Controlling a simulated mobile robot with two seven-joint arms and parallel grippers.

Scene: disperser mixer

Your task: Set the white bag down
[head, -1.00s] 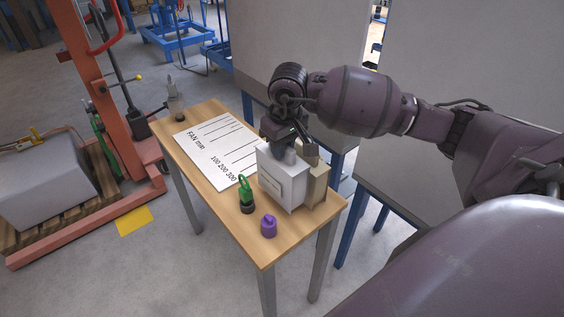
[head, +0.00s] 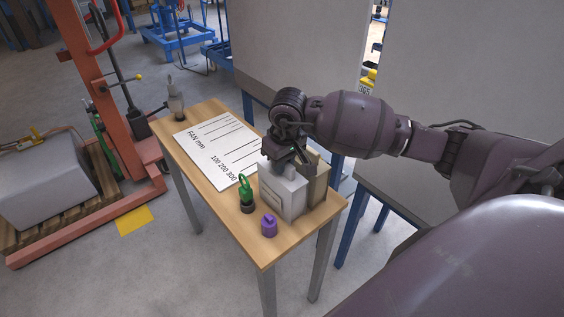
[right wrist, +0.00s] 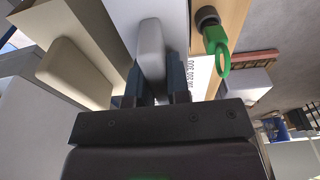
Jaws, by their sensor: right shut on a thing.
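The white bag (head: 283,193) stands upright at the right end of the wooden table (head: 188,153). It looks low against the tabletop; I cannot tell whether its base touches. My right gripper (head: 283,165) is over its top, pointing down. In the right wrist view the fingers (right wrist: 161,85) are shut on the white bag's raised grip (right wrist: 151,45). A beige bag (head: 317,184) stands close behind it, and its own grip shows in the right wrist view (right wrist: 75,70). My left gripper is not in view.
A printed sheet (head: 217,150) covers the table's middle. A grey bottle (head: 175,101) stands at the far end. Grey panels (head: 297,48) rise behind the table.

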